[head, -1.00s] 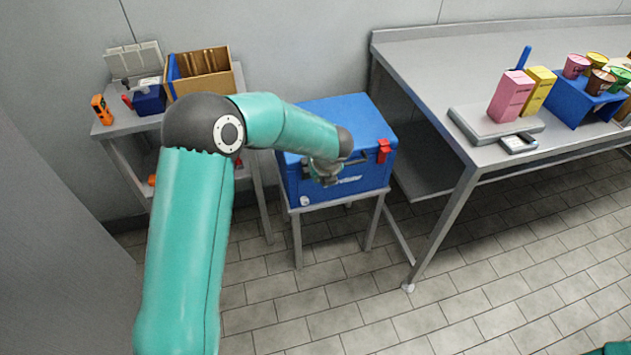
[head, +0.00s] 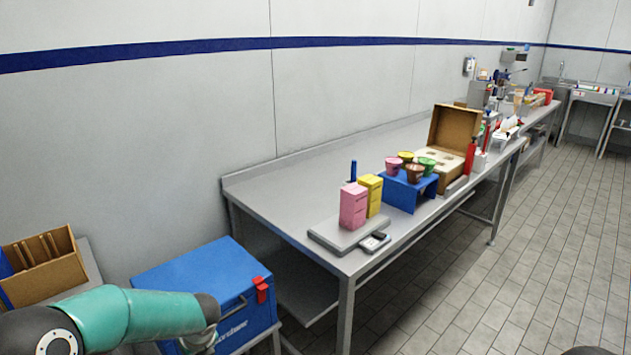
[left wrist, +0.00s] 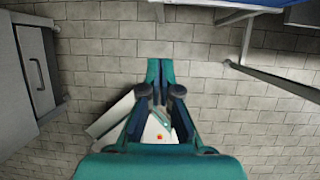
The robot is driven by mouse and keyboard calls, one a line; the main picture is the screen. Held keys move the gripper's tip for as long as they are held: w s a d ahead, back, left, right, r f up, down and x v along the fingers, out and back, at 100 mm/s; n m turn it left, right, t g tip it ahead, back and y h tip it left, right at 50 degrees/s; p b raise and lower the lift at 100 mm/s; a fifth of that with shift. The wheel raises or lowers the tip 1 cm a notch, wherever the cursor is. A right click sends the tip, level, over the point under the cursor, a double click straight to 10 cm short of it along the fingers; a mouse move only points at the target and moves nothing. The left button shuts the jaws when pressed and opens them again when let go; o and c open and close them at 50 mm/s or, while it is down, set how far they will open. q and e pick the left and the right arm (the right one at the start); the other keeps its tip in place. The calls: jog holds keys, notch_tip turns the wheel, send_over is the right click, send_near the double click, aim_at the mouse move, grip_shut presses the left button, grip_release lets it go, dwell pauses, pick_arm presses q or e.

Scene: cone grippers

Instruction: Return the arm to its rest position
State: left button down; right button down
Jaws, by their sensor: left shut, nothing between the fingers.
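My left arm (head: 135,318) comes in at the lower left of the head view, in front of the blue cool box. Its gripper is cut off or hidden at the bottom edge there. In the left wrist view my left gripper (left wrist: 160,68) points over the tiled floor, with its fingers together and nothing between them. My right gripper is not in view.
The closed blue cool box (head: 208,275) with a red latch (head: 261,289) stands close behind the arm. A cardboard box (head: 45,268) is at the far left. A long steel table (head: 290,195) holds cartons and cups.

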pick_arm(q)
jog(key=s+d+f+n+h, duration=0.2)
jog(key=s+d+f+n, duration=0.3)
jog(key=s+n, duration=0.3)
jog(key=s+d+f+n+g+h, duration=0.1)
jog(key=s+d+f+n+h, duration=0.2)
jog(key=s+d+f+n, duration=0.3)
jog(key=s+d+f+n+g+h+p, duration=0.1)
jog(key=s+d+f+n+h, duration=0.2)
jog(key=s+n, duration=0.8)
jog(key=d+f+n, duration=0.2)
jog(key=d+n, duration=0.1)
jog(key=d, duration=0.1)
jog(key=shift+d+f, duration=0.3)
jog(key=shift+f, duration=0.05)
